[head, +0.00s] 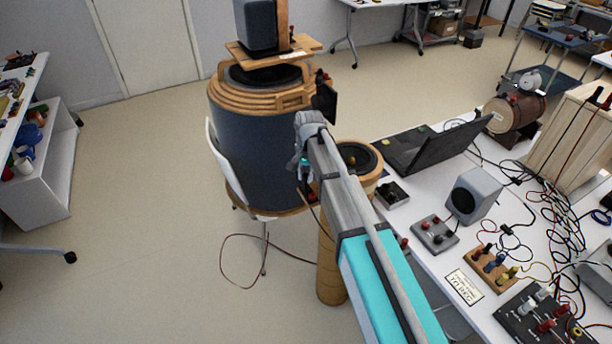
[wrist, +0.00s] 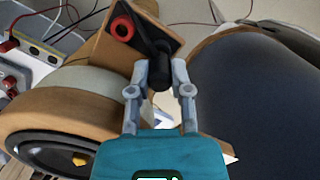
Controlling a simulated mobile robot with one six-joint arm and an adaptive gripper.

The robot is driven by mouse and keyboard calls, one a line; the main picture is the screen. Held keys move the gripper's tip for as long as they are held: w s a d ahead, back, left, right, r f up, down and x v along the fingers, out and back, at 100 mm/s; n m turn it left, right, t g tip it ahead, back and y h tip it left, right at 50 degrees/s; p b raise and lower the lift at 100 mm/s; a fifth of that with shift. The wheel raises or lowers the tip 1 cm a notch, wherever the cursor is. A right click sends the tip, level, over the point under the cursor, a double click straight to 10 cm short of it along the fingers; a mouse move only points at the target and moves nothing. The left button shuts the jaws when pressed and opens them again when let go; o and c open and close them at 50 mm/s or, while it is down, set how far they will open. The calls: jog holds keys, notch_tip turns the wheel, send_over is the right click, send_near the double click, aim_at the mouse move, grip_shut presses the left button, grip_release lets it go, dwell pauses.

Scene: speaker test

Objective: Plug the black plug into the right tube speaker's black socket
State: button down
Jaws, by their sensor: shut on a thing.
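The black plug (wrist: 160,76) is between the two fingertips of my gripper (wrist: 160,72) in the wrist view, with the jaws shut on it. Its far end overlaps a black terminal plate (wrist: 143,20) with a red socket (wrist: 122,28). The black socket is hidden behind the plug, and I cannot tell whether the plug is inside it. The right tube speaker (head: 331,262) is a tan tube with an upward-facing cone; its wooden rim shows at lower left in the wrist view (wrist: 60,115). In the head view my gripper (head: 305,188) is left of that cone.
A large dark blue cylinder speaker (head: 250,150) stands close by, on a white chair (head: 217,150). A thin cable (head: 223,262) loops on the floor. The table at right holds a laptop (head: 425,148), a grey speaker (head: 474,194) and terminal boxes. The floor at left is clear.

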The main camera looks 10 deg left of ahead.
jog(key=shift+f+b, duration=0.5)
jog(key=shift+f, duration=0.05)
jog(key=shift+c, duration=2.4)
grip_release()
jog(key=shift+r, duration=0.1)
jog(key=shift+r+p, duration=3.7)
jog(key=shift+p, duration=0.1)
jog(key=shift+d, duration=0.1)
jog(key=s+d+n, duration=0.1)
jog(key=s+d, duration=0.4)
jog(key=d, duration=0.4)
jog(key=s+d+n+t, duration=0.1)
jog(key=s+d, duration=0.5)
jog(key=d, duration=0.4)
jog(key=s+d+n, duration=0.1)
jog(key=s+d, duration=0.4)
jog(key=d, duration=0.5)
jog(key=shift+s, duration=0.4)
jog(key=shift+f, duration=0.1)
